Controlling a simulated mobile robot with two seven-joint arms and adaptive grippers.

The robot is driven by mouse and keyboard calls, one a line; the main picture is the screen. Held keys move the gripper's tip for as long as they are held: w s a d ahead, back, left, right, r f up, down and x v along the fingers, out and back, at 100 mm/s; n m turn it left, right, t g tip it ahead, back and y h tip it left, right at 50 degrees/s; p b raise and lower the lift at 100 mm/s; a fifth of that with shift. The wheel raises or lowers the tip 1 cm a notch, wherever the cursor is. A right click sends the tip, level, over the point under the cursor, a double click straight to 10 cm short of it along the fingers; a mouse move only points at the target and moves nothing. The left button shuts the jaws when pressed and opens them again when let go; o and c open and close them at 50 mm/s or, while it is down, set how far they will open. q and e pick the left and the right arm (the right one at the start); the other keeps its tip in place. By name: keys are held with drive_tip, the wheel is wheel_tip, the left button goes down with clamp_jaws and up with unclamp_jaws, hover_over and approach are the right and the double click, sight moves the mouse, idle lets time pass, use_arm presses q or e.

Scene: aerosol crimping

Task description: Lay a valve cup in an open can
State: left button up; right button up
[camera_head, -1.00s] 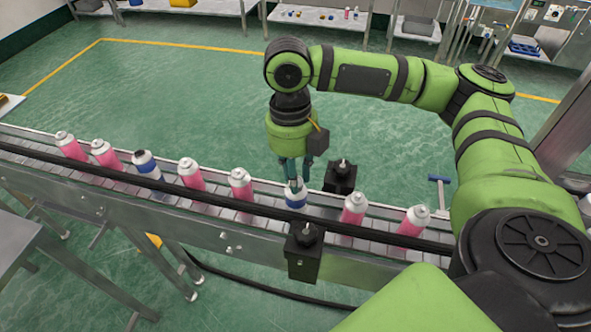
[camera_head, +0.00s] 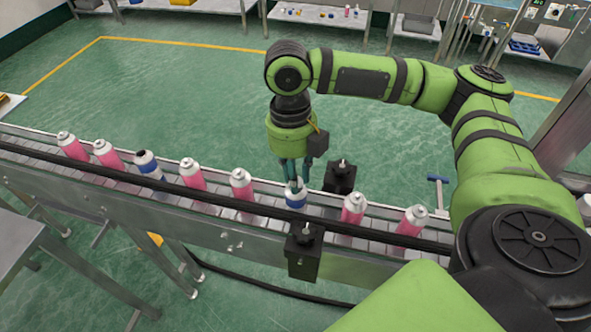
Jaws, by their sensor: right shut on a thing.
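A blue-and-white can (camera_head: 296,200) stands on the conveyor between two black fixtures. My right gripper (camera_head: 294,183) points down right over its top. It is shut on a small pale piece at the can's mouth, which I take for the valve cup; the fingers mostly hide it, and I cannot tell whether it touches the rim. Another blue can (camera_head: 149,167) with a dark, open-looking top stands further left on the belt. My left gripper is not in view.
Several pink cans with white tops, such as one (camera_head: 242,184), stand along the conveyor (camera_head: 105,215). Black fixtures stand at its far side (camera_head: 340,177) and near side (camera_head: 304,255). A dark rail runs along the near edge. Green floor beyond is mostly clear.

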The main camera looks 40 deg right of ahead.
idle(0.4)
drive_tip(key=o, duration=1.3)
drive_tip(key=shift+r, duration=0.1)
wheel_tip(320, 180, up, 5)
drive_tip(key=p, duration=0.6)
drive_tip(key=shift+r+p, duration=0.75)
drive_tip(key=shift+r, duration=0.2)
drive_tip(key=shift+a+f, duration=0.1)
